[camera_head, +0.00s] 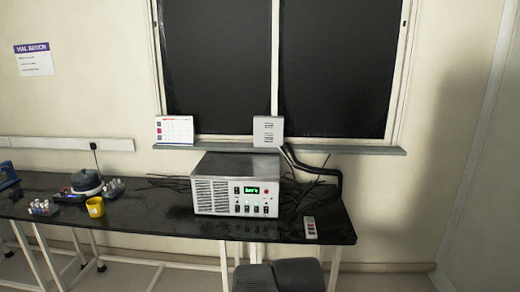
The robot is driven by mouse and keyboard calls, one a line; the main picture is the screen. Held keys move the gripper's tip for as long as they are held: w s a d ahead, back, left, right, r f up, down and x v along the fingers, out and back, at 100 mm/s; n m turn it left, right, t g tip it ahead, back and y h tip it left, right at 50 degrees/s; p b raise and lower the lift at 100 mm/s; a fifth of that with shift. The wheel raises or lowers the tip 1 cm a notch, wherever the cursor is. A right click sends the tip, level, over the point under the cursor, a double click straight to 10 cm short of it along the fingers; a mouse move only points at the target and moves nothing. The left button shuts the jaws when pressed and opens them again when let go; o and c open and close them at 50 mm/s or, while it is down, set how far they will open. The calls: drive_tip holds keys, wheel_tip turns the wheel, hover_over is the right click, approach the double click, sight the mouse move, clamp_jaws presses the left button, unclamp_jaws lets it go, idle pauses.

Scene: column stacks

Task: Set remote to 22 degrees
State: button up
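A small light-coloured remote (311,229) lies on the black bench top (190,222), near its right end and front edge. It is too small for its buttons or any setting on it to be read. A grey metal box unit (212,195) with knobs and a small green lit display (252,191) stands left of the remote, apart from it. The display's characters are not legible. No gripper fingers are seen, and nothing touches the remote.
Dark rounded grey shapes (298,273) rise at the bottom edge below the bench. A yellow cup (95,207), vial racks (43,209) and a dark round device (87,181) stand on the left. Black hoses (325,171) run behind the unit. The bench around the remote is clear.

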clamp_jaws()
idle(1.3)
